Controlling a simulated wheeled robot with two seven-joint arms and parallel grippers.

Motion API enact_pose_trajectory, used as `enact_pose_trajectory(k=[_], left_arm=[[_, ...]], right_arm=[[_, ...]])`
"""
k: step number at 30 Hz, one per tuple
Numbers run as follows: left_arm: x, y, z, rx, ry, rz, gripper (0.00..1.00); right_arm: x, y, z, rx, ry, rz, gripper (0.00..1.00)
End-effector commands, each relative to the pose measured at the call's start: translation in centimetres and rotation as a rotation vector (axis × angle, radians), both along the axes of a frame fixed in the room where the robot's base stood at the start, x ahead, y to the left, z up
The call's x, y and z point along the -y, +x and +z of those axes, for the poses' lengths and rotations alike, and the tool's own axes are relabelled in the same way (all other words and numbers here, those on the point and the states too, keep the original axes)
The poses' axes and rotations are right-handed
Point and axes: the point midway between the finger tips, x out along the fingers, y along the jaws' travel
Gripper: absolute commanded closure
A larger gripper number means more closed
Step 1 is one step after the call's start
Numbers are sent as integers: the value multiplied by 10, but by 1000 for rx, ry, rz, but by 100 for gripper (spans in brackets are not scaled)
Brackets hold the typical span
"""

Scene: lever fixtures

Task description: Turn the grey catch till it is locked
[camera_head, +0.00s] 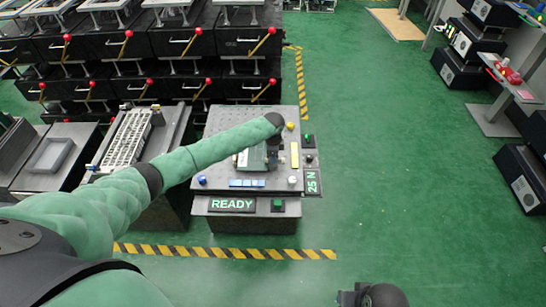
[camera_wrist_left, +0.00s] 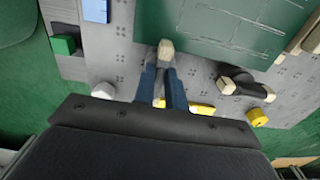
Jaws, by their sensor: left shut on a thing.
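My left gripper (camera_wrist_left: 163,75) is shut on the catch, at the edge of the green plate. Only the pale, blocky end of the catch (camera_wrist_left: 166,48) shows past the fingers; the rest is hidden by them, so I cannot tell its angle or whether it is locked. In the head view my left arm reaches over the fixture table, and its dark wrist hides the fingers and the catch. The green plate (camera_head: 251,159) lies on the grey perforated table top (camera_head: 223,136). It also fills the upper part of the left wrist view (camera_wrist_left: 230,25). My right gripper is not clearly seen.
A second, dark handle with pale ends (camera_wrist_left: 243,87) lies right of my fingers. A yellow knob (camera_wrist_left: 257,117) and a white knob (camera_wrist_left: 103,90) stand nearby. A READY sign (camera_head: 232,204) is on the table's front. Green floor (camera_head: 400,170) is clear to the right.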

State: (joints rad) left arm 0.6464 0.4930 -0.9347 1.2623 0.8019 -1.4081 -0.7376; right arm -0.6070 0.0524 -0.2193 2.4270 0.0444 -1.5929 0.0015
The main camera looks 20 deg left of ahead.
Motion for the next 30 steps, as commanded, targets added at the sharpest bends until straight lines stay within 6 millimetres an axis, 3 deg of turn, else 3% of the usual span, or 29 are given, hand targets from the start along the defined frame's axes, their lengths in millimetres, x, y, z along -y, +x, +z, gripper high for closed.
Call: enact_pose_trajectory(k=[1,2,5,17,30], left_arm=[[0,0,1,1,0,0,100],[0,0,1,1,0,0,83],[0,0,0,1,0,0,65],[0,1,8,1,-1,0,65],[0,1,68,2,1,0,65]], right_arm=[[0,0,0,1,0,0,64],[0,0,0,1,0,0,64],[0,1,1,2,0,0,64],[0,2,-1,5,2,1,64],[-10,5,-14,32,22,16,64]])
